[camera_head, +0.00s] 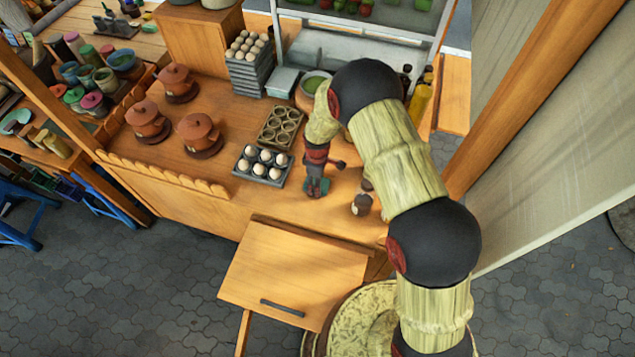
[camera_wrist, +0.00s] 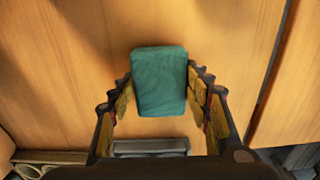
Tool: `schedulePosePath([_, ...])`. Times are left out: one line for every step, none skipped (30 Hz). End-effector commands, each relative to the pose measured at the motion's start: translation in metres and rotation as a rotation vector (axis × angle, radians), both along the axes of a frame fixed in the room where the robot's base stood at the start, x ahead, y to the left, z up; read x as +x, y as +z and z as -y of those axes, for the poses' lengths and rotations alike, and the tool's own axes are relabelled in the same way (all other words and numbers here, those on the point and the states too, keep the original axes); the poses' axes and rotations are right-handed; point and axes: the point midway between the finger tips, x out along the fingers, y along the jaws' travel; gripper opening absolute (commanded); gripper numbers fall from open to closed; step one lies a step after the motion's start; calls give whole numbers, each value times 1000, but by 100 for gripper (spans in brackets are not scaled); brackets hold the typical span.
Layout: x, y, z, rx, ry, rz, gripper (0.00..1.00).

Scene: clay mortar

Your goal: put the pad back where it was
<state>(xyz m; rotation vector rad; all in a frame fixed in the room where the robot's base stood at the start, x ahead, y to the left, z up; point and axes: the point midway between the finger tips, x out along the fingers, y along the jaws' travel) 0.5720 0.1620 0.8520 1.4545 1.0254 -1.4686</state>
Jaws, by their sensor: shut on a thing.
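The pad (camera_wrist: 159,82) is a small teal block, seen between my gripper's (camera_wrist: 161,92) two fingers in the wrist view. My gripper is shut on it, with a finger on each side. In the head view, my gripper (camera_head: 317,178) points down over the wooden counter (camera_head: 225,205), near its front edge. The pad (camera_head: 317,188) shows at the fingertips there, right of the egg tray. I cannot tell whether the pad touches the counter or hangs just above it.
A grey tray of white eggs (camera_head: 262,166) stands close to the left of my gripper, with an empty tray (camera_head: 282,126) behind it. Several clay pots (camera_head: 198,132) stand further left. A small brown item (camera_head: 361,204) stands to the right. A wooden panel (camera_head: 290,277) juts out in front.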

Motion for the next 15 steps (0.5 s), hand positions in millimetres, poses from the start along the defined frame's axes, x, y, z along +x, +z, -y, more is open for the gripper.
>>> schedulePosePath([1,1,0,1,0,1,25])
schedulePosePath([1,1,0,1,0,1,25])
schedulePosePath([1,1,0,1,0,1,25])
schedulePosePath([1,1,0,1,0,1,25])
schedulePosePath([0,0,0,1,0,1,25])
schedulePosePath([0,-1,0,1,0,1,25])
schedulePosePath([0,-2,0,1,0,1,25])
schedulePosePath([0,-3,0,1,0,1,25])
schedulePosePath([0,-2,0,1,0,1,50])
schedulePosePath([0,-2,0,1,0,1,52])
schedulePosePath([0,-2,0,1,0,1,53])
schedulePosePath([0,-2,0,1,0,1,56])
schedulePosePath([0,-2,0,1,0,1,57])
schedulePosePath([0,-2,0,1,0,1,59])
schedulePosePath([0,-2,0,1,0,1,61])
